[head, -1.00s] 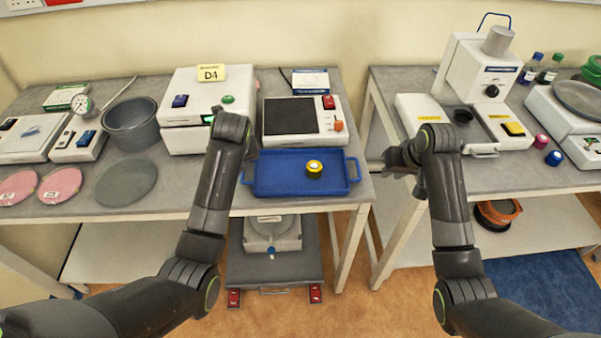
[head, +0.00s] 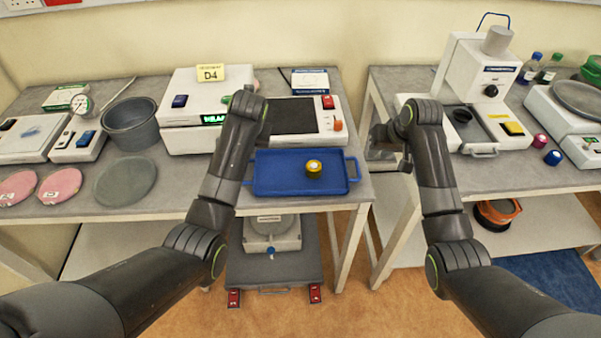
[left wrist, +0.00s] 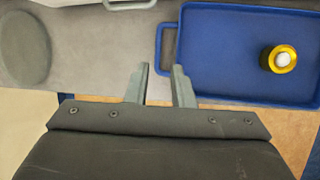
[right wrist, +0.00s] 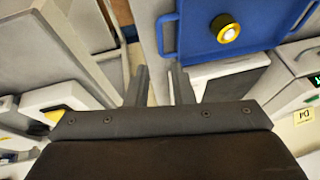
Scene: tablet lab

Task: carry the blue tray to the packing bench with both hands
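The blue tray (head: 283,186) lies flat on the left grey bench, near its front right corner, with a loop handle at each short end. A round black-and-yellow object (head: 314,169) sits on it. My left gripper (left wrist: 160,82) is open and empty, with the tray's left handle (left wrist: 164,48) just beyond its fingertips; in the head view my left arm hides it. My right gripper (right wrist: 160,80) is open and empty, its fingertips short of the other handle (right wrist: 167,36). In the head view my right gripper (head: 378,155) is right of the tray. I cannot tell which surface is the packing bench.
A balance-like device (head: 330,128) stands right behind the tray, and a white D4 machine (head: 190,95) behind it to the left. A gap separates this bench from the right bench (head: 545,178). A low trolley (head: 290,258) stands underneath.

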